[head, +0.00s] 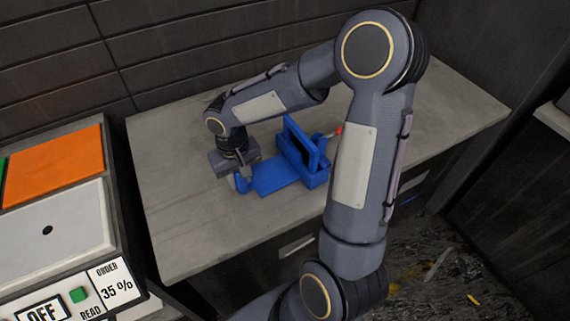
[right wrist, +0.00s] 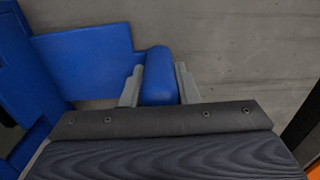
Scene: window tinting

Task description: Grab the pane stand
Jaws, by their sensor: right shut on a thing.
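The blue pane stand (head: 277,176) rests on the grey worktop, with a flat base and an upright slotted frame at its right end. My right gripper (head: 241,182) is at the stand's left end, pointing down. In the right wrist view, its two grey fingers (right wrist: 160,88) are on either side of a rounded blue handle (right wrist: 160,70) of the stand, shut on it. The arm hides part of the worktop right of the stand. My left gripper is not in view.
A small red-tipped item (head: 338,131) is just behind the stand's frame. At the left stands a machine with an orange panel (head: 55,165), a white panel and a "35 %" label. Debris litters the floor at lower right.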

